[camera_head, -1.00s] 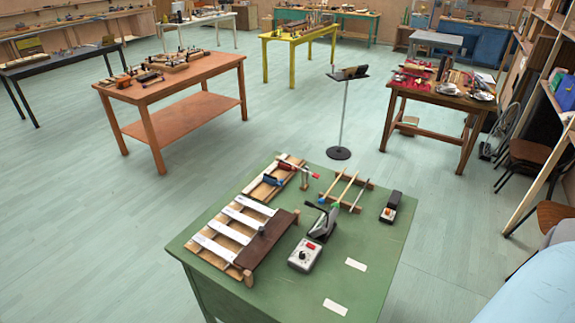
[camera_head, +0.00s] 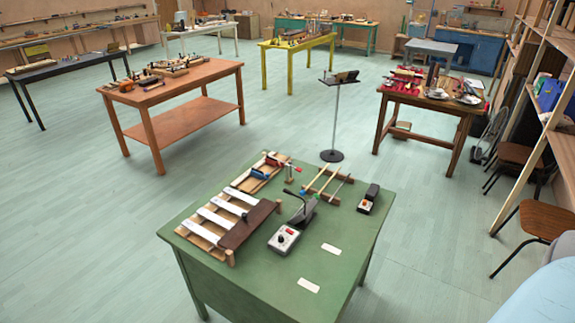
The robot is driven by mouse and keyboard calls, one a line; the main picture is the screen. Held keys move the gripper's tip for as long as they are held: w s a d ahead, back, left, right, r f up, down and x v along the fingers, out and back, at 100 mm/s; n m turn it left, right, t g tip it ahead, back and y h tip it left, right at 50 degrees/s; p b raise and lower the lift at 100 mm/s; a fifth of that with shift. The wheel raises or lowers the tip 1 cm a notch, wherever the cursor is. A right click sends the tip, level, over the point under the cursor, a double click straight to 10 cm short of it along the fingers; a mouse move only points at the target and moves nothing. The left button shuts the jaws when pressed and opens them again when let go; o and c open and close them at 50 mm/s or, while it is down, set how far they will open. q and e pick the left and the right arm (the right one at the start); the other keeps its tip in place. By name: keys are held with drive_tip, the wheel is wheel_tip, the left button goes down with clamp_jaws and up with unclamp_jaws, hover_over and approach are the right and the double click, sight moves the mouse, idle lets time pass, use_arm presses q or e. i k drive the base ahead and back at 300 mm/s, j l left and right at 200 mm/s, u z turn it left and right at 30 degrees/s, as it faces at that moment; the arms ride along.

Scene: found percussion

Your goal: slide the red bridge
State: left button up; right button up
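A green table (camera_head: 262,282) stands in the foreground. At its back left lies a wooden board (camera_head: 248,186) with a small blue piece (camera_head: 259,174) and a small red piece (camera_head: 273,160) on it. The red piece may be the red bridge; it is too small to be sure. Beside the board, to its right, is a small upright stand with a red-tipped rod (camera_head: 296,168). Neither of my grippers shows in this view.
A music stand (camera_head: 332,155) stands behind.

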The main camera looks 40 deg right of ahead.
sight(270, 161)
drive_tip(key=k+u, duration=0.15)
drive_tip(key=u, duration=0.95)
drive_tip(key=k+l, duration=0.15)
drive_tip(key=l, duration=0.3)
drive_tip(key=k+l, duration=0.15)
drive_tip(key=l, duration=0.35)
drive_tip(key=k+l, duration=0.15)
drive_tip(key=l, duration=0.3)
drive_tip(key=k+l, duration=0.15)
drive_tip(key=l, duration=0.3)
drive_tip(key=k+l, duration=0.2)
drive_tip(key=l, duration=0.25)
drive_tip(key=k+l, duration=0.15)
drive_tip(key=l, duration=0.35)
drive_tip(key=k+l, duration=0.15)
drive_tip(key=l, duration=0.3)
drive_tip(key=k+l+u, duration=0.1)
drive_tip(key=l, duration=0.35)
drive_tip(key=k, duration=0.05)
